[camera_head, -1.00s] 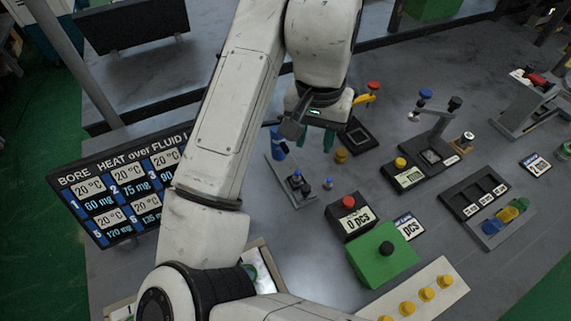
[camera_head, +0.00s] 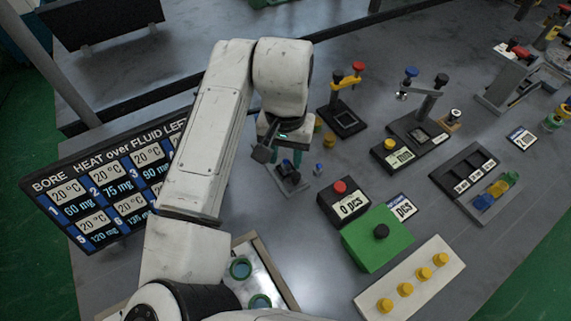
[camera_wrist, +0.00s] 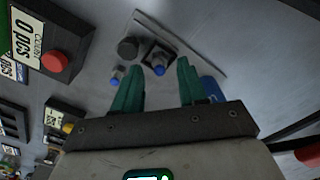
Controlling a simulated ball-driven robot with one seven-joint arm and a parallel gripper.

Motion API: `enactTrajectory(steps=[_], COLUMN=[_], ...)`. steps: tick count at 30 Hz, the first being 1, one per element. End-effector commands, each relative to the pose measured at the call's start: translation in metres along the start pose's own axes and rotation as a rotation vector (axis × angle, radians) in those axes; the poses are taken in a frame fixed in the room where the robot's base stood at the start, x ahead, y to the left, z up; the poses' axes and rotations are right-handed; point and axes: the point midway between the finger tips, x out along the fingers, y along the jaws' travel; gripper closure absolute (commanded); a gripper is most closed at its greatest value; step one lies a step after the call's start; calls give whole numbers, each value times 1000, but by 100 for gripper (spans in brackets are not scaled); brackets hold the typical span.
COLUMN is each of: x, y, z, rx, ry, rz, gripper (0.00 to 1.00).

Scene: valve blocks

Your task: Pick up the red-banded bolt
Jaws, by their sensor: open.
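I cannot make out a red band on any bolt. A small fixture plate (camera_head: 292,183) lies below my gripper (camera_head: 286,160) and is partly hidden by it in the head view. In the wrist view my gripper (camera_wrist: 158,80) is open, with its two green fingers apart and nothing visibly held. A blue-tipped piece (camera_wrist: 159,70) stands in a dark square holder on the plate, showing between the fingertips. A smaller blue-topped piece (camera_wrist: 117,73) stands beside the left finger; it also shows in the head view (camera_head: 318,169). A blue cylinder (camera_wrist: 211,88) is beside the right finger.
A dark round knob (camera_wrist: 128,47) is on the plate. A slanted display board (camera_head: 115,190) is at left. Bench around the fixture is partly clear.

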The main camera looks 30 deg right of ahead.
Motion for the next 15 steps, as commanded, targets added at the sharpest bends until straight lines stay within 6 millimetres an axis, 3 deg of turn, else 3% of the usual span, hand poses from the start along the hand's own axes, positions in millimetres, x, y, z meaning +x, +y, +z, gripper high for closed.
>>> enactTrajectory(steps=[3,11,15], x=[9,10,10], y=[0,0,0], z=[0,0,0], rx=[0,0,0], ry=[0,1,1], rz=[0,-1,-1], gripper=[58,59,73])
